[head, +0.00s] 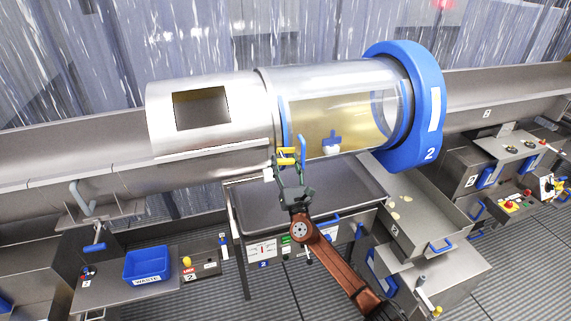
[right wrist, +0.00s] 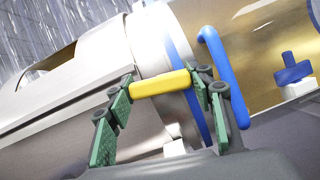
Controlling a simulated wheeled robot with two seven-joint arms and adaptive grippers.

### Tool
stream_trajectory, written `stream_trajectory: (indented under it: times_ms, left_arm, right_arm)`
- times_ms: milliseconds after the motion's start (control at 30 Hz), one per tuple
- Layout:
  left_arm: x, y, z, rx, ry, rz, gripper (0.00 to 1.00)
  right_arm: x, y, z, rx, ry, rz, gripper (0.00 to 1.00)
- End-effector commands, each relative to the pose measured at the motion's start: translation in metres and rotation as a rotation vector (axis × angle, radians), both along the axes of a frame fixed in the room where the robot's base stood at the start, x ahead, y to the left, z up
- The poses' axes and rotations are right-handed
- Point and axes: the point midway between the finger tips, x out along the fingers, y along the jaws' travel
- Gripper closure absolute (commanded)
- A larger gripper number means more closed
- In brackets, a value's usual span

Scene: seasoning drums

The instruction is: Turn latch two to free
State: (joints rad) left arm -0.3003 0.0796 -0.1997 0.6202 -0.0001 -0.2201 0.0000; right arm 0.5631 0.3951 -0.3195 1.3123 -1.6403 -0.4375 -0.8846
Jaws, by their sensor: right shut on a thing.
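Drum two has a steel left section, a clear middle (head: 345,95) and a blue end ring (head: 428,110) marked 2. A yellow latch handle (head: 286,160) sits at the lower side of the joint between steel and clear sections. My right gripper (head: 289,165) is at it. In the right wrist view the yellow latch handle (right wrist: 160,84) lies crosswise between the two green fingers of my right gripper (right wrist: 163,88), which are shut on its ends. A blue bar handle (right wrist: 215,75) stands just right of the fingers. My left gripper is not in view.
A blue knob on a white base (head: 332,143) is on the clear section's front. A steel tray (head: 310,190) lies under the drum. A blue waste bin (head: 147,265) stands on the lower left shelf. A control panel (head: 265,249) is below the tray.

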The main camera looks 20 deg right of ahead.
Motion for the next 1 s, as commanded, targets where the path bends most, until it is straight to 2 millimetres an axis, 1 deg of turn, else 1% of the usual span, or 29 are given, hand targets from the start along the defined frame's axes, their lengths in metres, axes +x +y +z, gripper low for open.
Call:
stream_trajectory:
  times_ms: [33,200,433,733,1000]
  left_arm:
    - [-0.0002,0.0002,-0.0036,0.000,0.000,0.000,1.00]
    - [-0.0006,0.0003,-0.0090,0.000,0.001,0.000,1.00]
    - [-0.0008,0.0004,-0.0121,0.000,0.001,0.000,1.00]
    - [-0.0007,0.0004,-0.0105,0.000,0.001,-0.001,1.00]
    - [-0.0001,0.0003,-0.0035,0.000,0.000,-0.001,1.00]
  right_arm:
    - [-0.0002,0.0013,-0.0019,0.042,0.001,0.001,0.76]
    - [0.0000,0.0015,-0.0017,0.197,0.007,0.000,0.76]
    - [0.0000,0.0014,-0.0007,0.415,0.014,0.001,0.76]
    - [-0.0001,0.0014,0.0001,0.700,0.025,0.000,0.76]
    - [0.0001,0.0010,0.0010,0.955,0.034,0.000,0.76]
